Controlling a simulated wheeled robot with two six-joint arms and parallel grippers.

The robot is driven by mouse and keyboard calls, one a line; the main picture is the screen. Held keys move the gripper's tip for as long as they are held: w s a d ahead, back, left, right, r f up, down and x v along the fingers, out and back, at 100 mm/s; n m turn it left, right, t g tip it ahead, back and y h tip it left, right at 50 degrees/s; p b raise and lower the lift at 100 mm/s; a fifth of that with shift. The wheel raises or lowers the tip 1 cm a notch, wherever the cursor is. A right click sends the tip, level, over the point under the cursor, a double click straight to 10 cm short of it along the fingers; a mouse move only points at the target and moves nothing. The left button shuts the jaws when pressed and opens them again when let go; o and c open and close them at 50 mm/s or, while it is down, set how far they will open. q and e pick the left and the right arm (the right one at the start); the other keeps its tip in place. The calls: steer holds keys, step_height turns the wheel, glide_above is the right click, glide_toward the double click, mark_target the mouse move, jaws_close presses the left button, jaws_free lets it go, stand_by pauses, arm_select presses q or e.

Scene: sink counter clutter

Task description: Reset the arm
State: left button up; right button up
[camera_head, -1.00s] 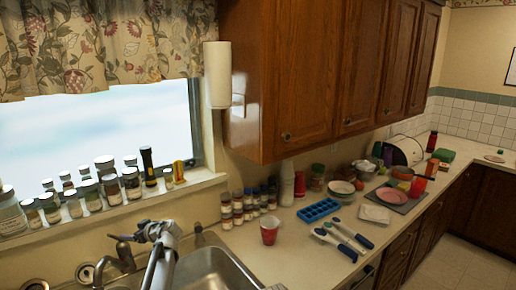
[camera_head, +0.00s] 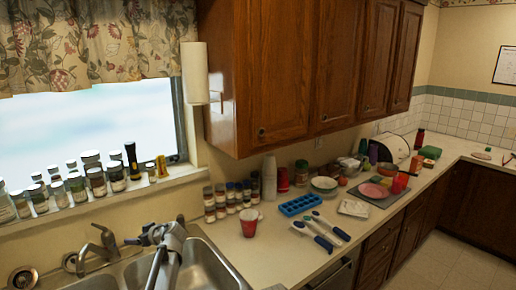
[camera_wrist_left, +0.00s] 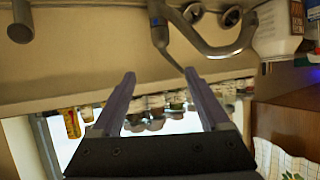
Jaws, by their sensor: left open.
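My left gripper (camera_head: 142,238) is over the sink, to the right of the faucet (camera_head: 97,250) in the head view. My left arm rises from the bottom edge of that view. In the left wrist view the two fingers of the gripper (camera_wrist_left: 159,74) stand apart with nothing between them. The view there is upside down, with jars behind the fingers. My right gripper is in neither view.
The sink rim (camera_head: 215,252) lies around my arm. A red cup (camera_head: 249,223) stands on the counter to the right, near spice jars and a blue ice tray (camera_head: 300,205). Jars line the window sill (camera_head: 150,187). A paper towel roll (camera_head: 195,73) hangs above.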

arm_select(q)
steer(key=s+d+f+m+g+h+b, duration=0.2)
steer(key=s+d+f+m, duration=0.3)
steer(key=s+d, duration=0.5)
steer(key=s+d+f+m+g+h+b, duration=0.2)
steer(key=s+d+f+m+h+b, duration=0.2)
steer(key=s+d+f, duration=0.5)
steer(key=s+d+f+m+g+h+b, duration=0.2)
steer(key=s+d+f+m, duration=0.4)
steer(key=s+d, duration=0.7)
steer(key=d+f+h+b, duration=0.1)
steer(key=d+f+h, duration=0.1)
steer(key=d, duration=0.2)
steer(key=shift+g, duration=0.4)
steer(key=shift+s+d, duration=0.1)
steer(key=shift+c, duration=0.4)
